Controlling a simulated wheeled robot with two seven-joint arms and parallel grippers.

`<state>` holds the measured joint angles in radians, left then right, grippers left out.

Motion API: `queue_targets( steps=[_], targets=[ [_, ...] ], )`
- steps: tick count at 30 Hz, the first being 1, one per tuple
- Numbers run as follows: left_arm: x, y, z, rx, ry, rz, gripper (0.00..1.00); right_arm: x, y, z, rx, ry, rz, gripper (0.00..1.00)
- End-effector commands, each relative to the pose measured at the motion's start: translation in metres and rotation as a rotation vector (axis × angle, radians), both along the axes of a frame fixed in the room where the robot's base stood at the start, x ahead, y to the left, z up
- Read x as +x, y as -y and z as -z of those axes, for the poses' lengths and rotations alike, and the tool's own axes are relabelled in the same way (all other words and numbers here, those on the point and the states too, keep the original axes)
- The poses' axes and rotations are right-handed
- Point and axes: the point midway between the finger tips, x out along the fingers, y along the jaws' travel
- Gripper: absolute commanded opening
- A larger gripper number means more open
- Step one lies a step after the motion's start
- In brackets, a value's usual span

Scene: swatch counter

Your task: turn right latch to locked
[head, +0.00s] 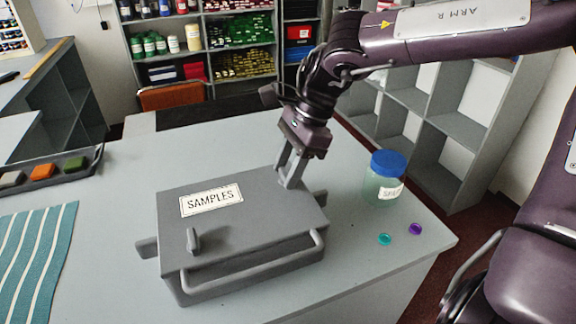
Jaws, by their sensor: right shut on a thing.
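A grey case (245,230) with a "SAMPLES" label stands shut on the table, with a bar handle along its front. The left latch (193,241) is a small grey knob standing up on the lid near the front left. My right gripper (290,180) reaches down onto the far right part of the lid. Its fingers are shut on the right latch, which they mostly hide, so I cannot tell which way it is turned. My left gripper is not in view.
A jar (384,182) with a blue lid stands right of the case. A teal disc (385,239) and a purple disc (415,229) lie near the table's right edge. A striped cloth (35,255) and a swatch tray (45,173) lie at left.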

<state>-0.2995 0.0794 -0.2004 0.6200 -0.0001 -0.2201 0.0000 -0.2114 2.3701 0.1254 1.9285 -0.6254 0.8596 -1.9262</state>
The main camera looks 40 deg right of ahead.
Motion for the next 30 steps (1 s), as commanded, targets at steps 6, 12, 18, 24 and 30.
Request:
queue_targets(
  steps=[6, 12, 18, 24, 30],
  targets=[
    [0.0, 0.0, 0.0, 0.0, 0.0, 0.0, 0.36, 0.0, 0.0, 0.0, 0.0, 0.0, 0.0, 0.62],
    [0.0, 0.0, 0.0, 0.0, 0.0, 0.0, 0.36, 0.0, 0.0, 0.0, 0.0, 0.0, 0.0, 0.62],
    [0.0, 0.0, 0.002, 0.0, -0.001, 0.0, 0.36, 0.0, 0.005, -0.011, -0.002, 0.004, 0.001, 0.62],
    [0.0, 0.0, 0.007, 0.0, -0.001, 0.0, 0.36, -0.003, 0.018, -0.043, -0.003, 0.004, 0.001, 0.62],
    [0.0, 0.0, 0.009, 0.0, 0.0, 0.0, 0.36, -0.006, 0.027, -0.066, -0.001, 0.002, 0.001, 0.62]
  ],
)
